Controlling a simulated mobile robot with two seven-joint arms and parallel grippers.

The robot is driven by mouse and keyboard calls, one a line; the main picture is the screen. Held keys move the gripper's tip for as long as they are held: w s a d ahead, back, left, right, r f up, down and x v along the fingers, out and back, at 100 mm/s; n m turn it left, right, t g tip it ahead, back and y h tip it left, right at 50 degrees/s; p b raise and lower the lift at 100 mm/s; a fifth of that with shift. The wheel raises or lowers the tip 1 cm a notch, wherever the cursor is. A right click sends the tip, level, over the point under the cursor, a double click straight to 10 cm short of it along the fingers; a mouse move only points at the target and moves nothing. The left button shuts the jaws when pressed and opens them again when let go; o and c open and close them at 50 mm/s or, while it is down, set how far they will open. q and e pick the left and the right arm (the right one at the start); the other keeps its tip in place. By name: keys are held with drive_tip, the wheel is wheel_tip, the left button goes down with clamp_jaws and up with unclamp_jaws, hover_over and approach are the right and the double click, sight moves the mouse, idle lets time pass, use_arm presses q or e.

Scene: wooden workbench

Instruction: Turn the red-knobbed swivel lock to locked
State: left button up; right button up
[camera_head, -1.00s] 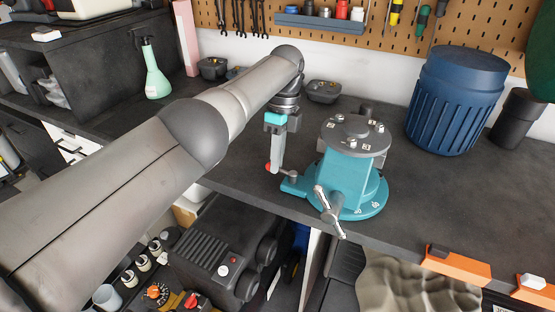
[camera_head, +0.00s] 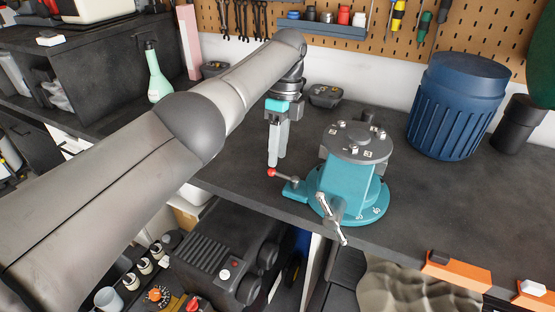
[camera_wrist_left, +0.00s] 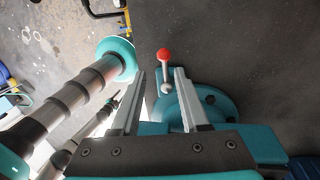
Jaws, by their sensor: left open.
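The swivel lock's red knob (camera_head: 271,172) sits on the end of a short metal lever (camera_head: 284,176) at the left of the teal swivel base (camera_head: 349,212). The lever points left, away from the base. My left gripper (camera_head: 275,161) is open and points down, its fingertips just above and behind the knob. In the left wrist view the red knob (camera_wrist_left: 164,54) shows between the lines of the two open fingers (camera_wrist_left: 161,72), just past their tips. The lever (camera_wrist_left: 166,76) runs back from it between the fingers. Contact cannot be told. My right gripper is out of view.
The teal body with its round grey top (camera_head: 357,142) stands right of the gripper. A metal handle (camera_head: 331,219) sticks out at its front. A blue bin (camera_head: 457,107) is behind right, and a small dark tray (camera_head: 325,96) behind the arm. The bench's front edge is close by.

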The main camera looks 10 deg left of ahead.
use_arm(q)
wheel_tip(320, 180, up, 16)
drive_tip(key=p, duration=0.7)
drive_tip(key=shift+a+f, duration=0.15)
drive_tip(key=shift+s+f, duration=0.1)
